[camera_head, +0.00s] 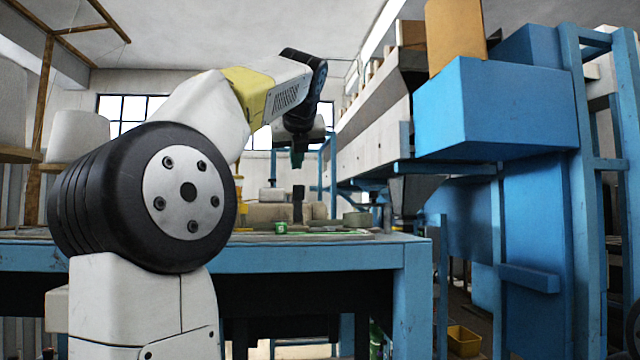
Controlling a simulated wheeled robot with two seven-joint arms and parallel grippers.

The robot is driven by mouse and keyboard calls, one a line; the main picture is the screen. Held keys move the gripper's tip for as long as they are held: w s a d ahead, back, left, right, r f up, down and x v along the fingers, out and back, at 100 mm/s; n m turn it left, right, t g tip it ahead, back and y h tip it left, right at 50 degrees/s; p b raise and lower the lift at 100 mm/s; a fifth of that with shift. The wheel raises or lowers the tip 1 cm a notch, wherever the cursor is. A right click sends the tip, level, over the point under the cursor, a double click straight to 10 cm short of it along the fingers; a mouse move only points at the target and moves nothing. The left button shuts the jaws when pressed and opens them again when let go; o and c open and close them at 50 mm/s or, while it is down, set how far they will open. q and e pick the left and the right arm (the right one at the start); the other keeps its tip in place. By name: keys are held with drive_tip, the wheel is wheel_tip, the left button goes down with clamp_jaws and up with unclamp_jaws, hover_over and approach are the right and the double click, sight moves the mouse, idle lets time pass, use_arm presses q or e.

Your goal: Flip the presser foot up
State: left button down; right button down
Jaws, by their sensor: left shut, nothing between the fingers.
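My left arm rises from the lower left, bends over, and its gripper (297,160) points down above the back of a blue-framed table (345,257). The gripper looks shut and empty. Below its tips is a small dark upright part (298,203), with a pale, low block beside and behind it. I cannot tell whether the gripper touches the dark part. I cannot clearly make out the presser foot or whether it is up or down. My right gripper is not in view.
A small green object (281,227) and a grey-green round item (357,219) are on the tabletop. A large blue machine (520,110) stands at the right, its box overhanging towards the table. A yellow bin (463,341) sits on the floor at the lower right.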

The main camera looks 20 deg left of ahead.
sight(297, 202)
use_arm(q)
drive_tip(key=s+d+f+n+g+h, duration=0.1)
drive_tip(key=s+d+n, duration=0.2)
drive_tip(key=s+n, duration=0.35)
drive_tip(key=s+d+f+n+g, duration=0.1)
drive_tip(key=s+d+n+g, duration=0.15)
drive_tip(key=n, duration=0.75)
drive_tip(key=shift+t, duration=0.35)
drive_tip(key=x, duration=0.9)
drive_tip(key=shift+f, duration=0.4)
drive_tip(key=shift+w+a+r, duration=0.15)
drive_tip(key=shift+w+a, duration=0.1)
drive_tip(key=shift+w, duration=0.3)
drive_tip(key=shift+w+a+r, duration=0.1)
drive_tip(key=shift+w+a, duration=0.15)
drive_tip(key=shift+w, duration=0.3)
drive_tip(key=shift+w+a+r, duration=0.2)
drive_tip(key=shift+w+a, duration=0.15)
drive_tip(key=shift+w, duration=0.25)
drive_tip(key=shift+w, duration=0.1)
